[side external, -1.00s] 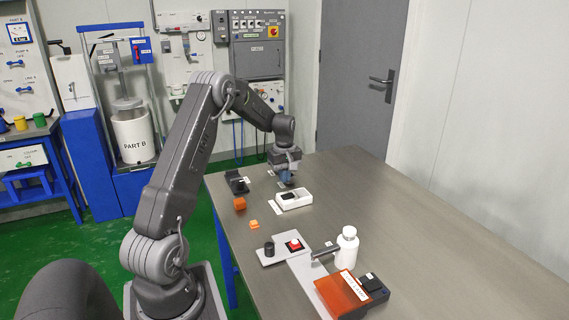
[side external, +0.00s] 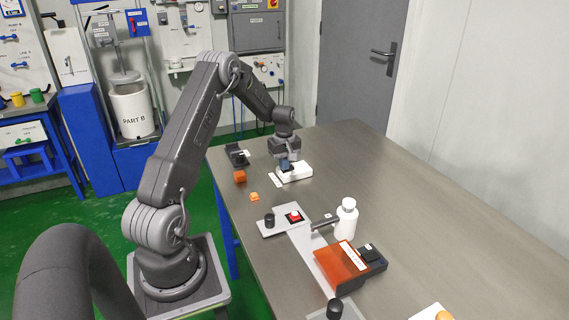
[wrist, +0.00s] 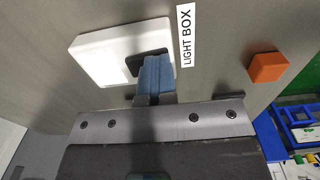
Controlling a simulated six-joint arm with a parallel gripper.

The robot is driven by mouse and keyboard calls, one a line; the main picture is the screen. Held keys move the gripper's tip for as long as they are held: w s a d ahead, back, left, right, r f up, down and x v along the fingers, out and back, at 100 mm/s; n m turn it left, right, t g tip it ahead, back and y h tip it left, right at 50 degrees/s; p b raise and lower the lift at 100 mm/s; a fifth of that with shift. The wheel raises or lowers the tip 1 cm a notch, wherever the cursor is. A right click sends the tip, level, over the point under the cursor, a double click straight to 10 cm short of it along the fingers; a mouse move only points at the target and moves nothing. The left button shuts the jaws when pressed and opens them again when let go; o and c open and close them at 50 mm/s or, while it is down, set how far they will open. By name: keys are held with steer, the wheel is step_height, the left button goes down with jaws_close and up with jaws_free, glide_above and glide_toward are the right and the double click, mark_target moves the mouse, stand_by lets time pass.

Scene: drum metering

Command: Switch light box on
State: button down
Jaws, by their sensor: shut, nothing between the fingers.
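The light box is a white box (side external: 298,174) on the table with a black switch on its top. In the wrist view the white box (wrist: 103,50) shows beside a "LIGHT BOX" label (wrist: 185,38), and part of the black switch (wrist: 133,66) shows at the fingertips. My gripper (side external: 285,168) is shut and empty, its blue fingers pointing down over the left part of the box. In the wrist view the fingertips (wrist: 155,62) overlap the switch and hide part of it. I cannot tell whether they press it.
An orange block (side external: 239,177) and a smaller orange piece (side external: 254,197) lie left and front of the box. A black holder (side external: 236,155) stands behind left. Nearer are a red-button panel (side external: 273,225), a white bottle (side external: 346,220) and an orange-covered unit (side external: 338,262). The table's right side is clear.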

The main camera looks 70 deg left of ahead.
steer(key=shift+f, duration=0.15)
steer(key=shift+w+r, duration=0.2)
steer(key=shift+w, duration=0.5)
steer(key=shift+r, duration=0.2)
steer(key=shift+r, duration=0.35)
step_height(320, 180, up, 13)
